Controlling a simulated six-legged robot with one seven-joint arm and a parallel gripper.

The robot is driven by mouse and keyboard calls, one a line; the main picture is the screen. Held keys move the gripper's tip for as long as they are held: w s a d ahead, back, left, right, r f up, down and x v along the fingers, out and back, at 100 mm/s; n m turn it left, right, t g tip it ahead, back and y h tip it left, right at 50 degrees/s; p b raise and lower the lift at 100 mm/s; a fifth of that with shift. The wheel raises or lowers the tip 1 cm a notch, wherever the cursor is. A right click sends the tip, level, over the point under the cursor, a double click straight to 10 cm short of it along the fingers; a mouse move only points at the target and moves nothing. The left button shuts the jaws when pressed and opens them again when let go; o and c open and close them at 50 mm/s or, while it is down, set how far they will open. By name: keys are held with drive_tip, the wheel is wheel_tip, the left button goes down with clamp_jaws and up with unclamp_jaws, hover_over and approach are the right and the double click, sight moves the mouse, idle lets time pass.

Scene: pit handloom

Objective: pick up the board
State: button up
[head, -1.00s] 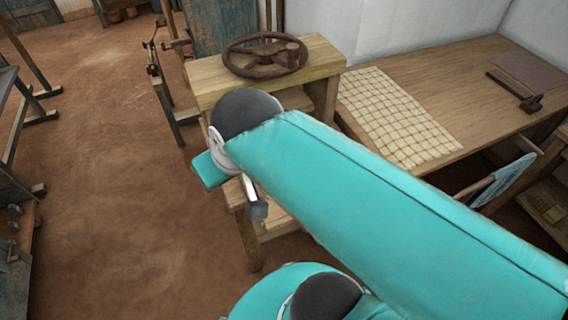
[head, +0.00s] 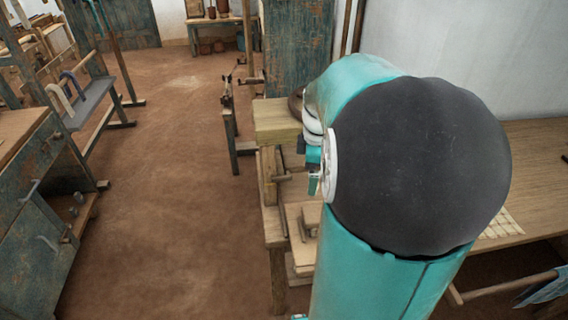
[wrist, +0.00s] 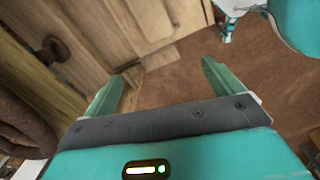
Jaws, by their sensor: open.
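My gripper (wrist: 160,84) is open in the wrist view, its two teal fingers apart with nothing held between them. Pale flat wood (wrist: 135,25) lies beyond the fingers at the upper left; bare brown floor shows between and right of them. In the head view a small pale board (head: 306,222) lies on the lower level of the wooden bench (head: 277,122), partly hidden by my arm. I cannot tell for sure whether this is the task's board, or which wood in the wrist view matches it. My arm hides most of the gripper in the head view.
A rusty wheel (wrist: 20,125) and a dark knob (wrist: 55,49) are close on the left in the wrist view. A blue-grey cabinet (head: 35,215) stands left. The floor (head: 165,190) between is open.

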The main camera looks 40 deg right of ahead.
drive_tip(key=s+d+f+n+y, duration=0.1)
drive_tip(key=s+d+f+n, duration=0.15)
drive_tip(key=d, duration=0.25)
drive_tip(key=s+d+f+n+y, duration=0.1)
drive_tip(key=s+d+f, duration=0.15)
drive_tip(key=d, duration=0.25)
drive_tip(key=shift+m, duration=0.25)
drive_tip(key=f, duration=0.2)
drive_tip(key=w+f, duration=0.1)
drive_tip(key=f, duration=0.5)
drive_tip(key=shift+w+a+f, duration=0.2)
drive_tip(key=shift+w+a, duration=0.1)
drive_tip(key=shift+s+f, duration=0.1)
drive_tip(key=shift+f, duration=2.65)
drive_tip(key=c, duration=1.2)
